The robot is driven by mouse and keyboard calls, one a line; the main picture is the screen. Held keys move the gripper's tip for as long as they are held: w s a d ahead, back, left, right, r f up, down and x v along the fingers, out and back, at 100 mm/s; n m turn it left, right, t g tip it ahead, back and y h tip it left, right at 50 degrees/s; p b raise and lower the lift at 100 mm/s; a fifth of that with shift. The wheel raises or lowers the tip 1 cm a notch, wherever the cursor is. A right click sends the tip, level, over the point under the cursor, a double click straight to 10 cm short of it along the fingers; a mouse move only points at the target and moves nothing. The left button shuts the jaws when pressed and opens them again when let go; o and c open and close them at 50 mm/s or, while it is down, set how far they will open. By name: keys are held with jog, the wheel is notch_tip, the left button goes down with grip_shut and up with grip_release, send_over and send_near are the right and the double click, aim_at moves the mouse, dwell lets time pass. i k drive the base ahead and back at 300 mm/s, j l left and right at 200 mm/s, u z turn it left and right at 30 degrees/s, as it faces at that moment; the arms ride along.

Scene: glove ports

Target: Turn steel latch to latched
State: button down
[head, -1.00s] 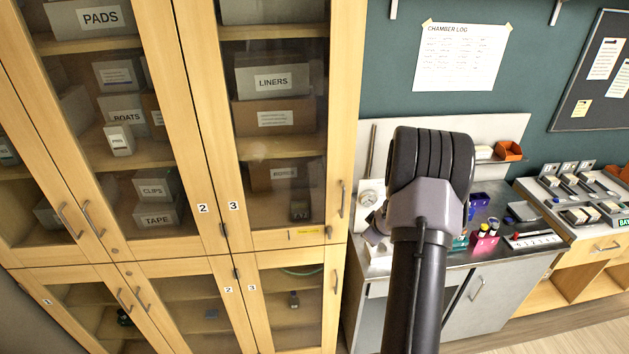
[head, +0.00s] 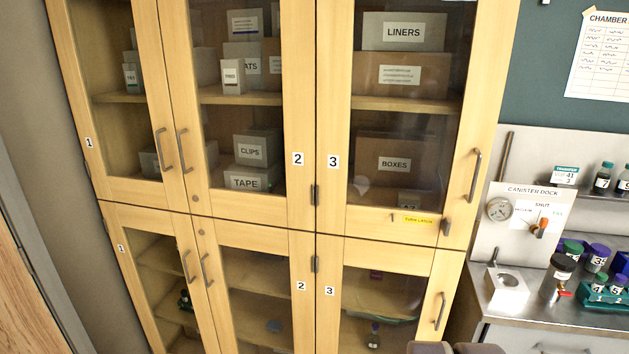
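The steel latch (head: 446,227) is a small grey piece at the lower right corner of the upper glass door 3 (head: 370,222). It looks roughly upright; its exact turn is too small to tell. A yellow label (head: 418,219) sits just left of it on the door's bottom rail. Door 3 looks closed, with its bar handle (head: 475,175) above the latch. My gripper is not in view; only a bit of my own arm shows at the bottom edge, below the latch.
Lower door 3 (head: 389,246) with its handle (head: 439,311) is below. To the right, a steel bench (head: 540,318) holds a canister dock panel (head: 515,225), a dark canister (head: 560,275) and several capped jars. The cabinets stretch left, with doors closed.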

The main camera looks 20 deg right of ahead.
aim_at(446, 223)
jog(key=i+j+z, duration=0.1)
jog(key=z, duration=0.25)
jog(key=i+j+z, duration=0.2)
jog(key=z, duration=0.2)
jog(key=i+j+z, duration=0.2)
jog(key=z, duration=0.15)
